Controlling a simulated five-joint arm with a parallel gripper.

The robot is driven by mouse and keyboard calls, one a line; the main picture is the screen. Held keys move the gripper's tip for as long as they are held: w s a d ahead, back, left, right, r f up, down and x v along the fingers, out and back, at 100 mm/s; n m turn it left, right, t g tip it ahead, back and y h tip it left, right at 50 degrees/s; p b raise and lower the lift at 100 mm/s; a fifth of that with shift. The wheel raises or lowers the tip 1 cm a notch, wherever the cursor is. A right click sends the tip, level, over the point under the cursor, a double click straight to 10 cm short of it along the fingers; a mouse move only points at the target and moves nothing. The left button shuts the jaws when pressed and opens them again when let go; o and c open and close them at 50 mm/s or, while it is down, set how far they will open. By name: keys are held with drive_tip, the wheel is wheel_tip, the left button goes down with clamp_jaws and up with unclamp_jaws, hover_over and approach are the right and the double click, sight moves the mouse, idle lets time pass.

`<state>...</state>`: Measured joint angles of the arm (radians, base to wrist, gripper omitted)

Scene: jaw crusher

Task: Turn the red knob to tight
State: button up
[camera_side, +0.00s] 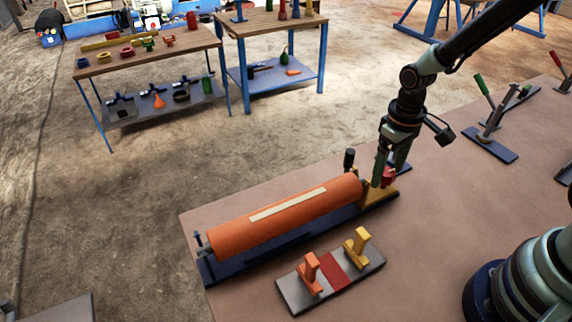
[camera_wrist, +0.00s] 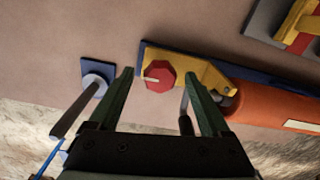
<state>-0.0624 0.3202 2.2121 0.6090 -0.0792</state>
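The red knob (camera_wrist: 160,76) is an octagonal knob with a pale pointer line toward the left in the wrist view. It sits on a yellow bracket (camera_wrist: 206,75) at the end of the orange roller. In the side view the red knob (camera_side: 388,176) shows just under my gripper. My gripper (camera_wrist: 160,82) is open, with its two dark green fingers apart on either side of the knob in the wrist view. In the side view my gripper (camera_side: 394,162) points down at the knob. I cannot tell whether the fingers touch it. No tight mark is readable.
The orange roller (camera_side: 238,226) lies on a blue base. A grey plate (camera_side: 293,293) with orange and yellow handles and a red patch is in front. A lever on a blue plate (camera_side: 497,149) stands to the right. Bench space between them is clear.

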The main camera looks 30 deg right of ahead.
wheel_tip(320, 180, up, 12)
idle(0.6)
drive_tip(key=shift+r, duration=0.1)
wheel_tip(320, 180, up, 7)
drive_tip(key=m+t, duration=0.1)
drive_tip(key=t, duration=0.4)
hover_over(388, 172)
drive_tip(key=s+d, duration=0.2)
drive_tip(key=s, duration=0.2)
drive_tip(key=shift+s+r+m+t, duration=0.25)
drive_tip(key=shift+s+m+t, duration=0.05)
drive_tip(key=shift+s, duration=0.2)
